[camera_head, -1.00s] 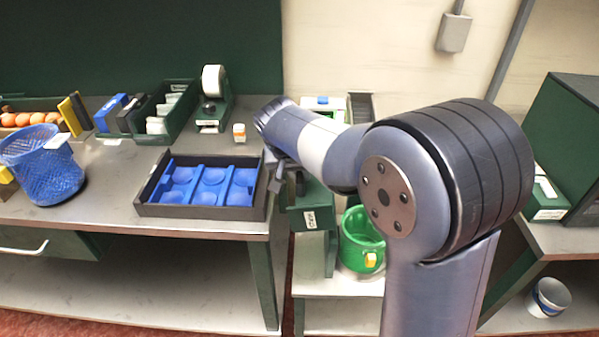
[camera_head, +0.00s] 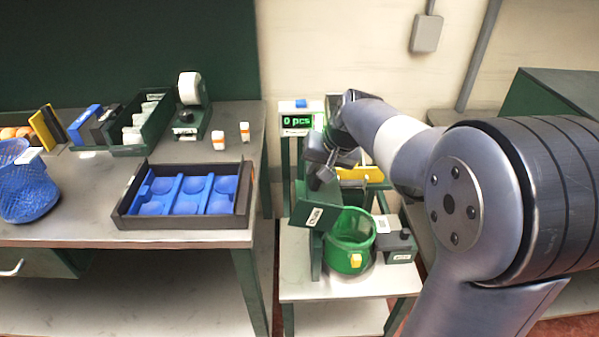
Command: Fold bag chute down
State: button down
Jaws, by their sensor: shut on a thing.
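The green bag chute (camera_head: 312,214) has a white label and stands tilted at the front left of the machine on the right-hand bench. Its label face points towards me. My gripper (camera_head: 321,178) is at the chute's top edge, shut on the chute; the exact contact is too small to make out. A green bag (camera_head: 348,258) with a yellow tag hangs open just right of and below the chute. Part of the machine behind the chute is hidden by my arm.
A counter display (camera_head: 296,120) reading "0 pcs" stands behind the chute. A yellow part (camera_head: 360,173) and a small dark box (camera_head: 400,246) are to the right. The left table holds a black tray (camera_head: 183,224) with blue cups and a blue mesh basket (camera_head: 28,190).

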jog(key=d+f+y+b, duration=0.3)
jog(key=d+b, duration=0.1)
jog(key=d, duration=0.2)
jog(key=d+f+m+t+y+b, duration=0.1)
jog(key=d+f+y+b, duration=0.2)
jog(key=d, duration=0.3)
jog(key=d+f+m+y+b, duration=0.1)
jog(key=d+f+y+b, duration=0.2)
jog(key=d, duration=0.3)
jog(key=shift+s+d+f+b, duration=0.1)
jog(key=shift+s+f+b, duration=0.1)
jog(key=shift+f+b, duration=0.25)
jog(key=shift+s+d+f+b, duration=0.1)
jog(key=shift+s+f+b, duration=0.05)
jog(key=shift+f+b, duration=0.3)
jog(key=shift+s+d+f+b, duration=0.1)
jog(key=shift+d+f+b, duration=0.1)
jog(key=shift+f, duration=0.25)
jog(key=shift+d+f+b, duration=0.1)
jog(key=shift+f+b, duration=0.1)
jog(key=shift+f, duration=0.55)
jog(key=c, duration=1.4)
grip_release()
jog(key=shift+o, duration=0.2)
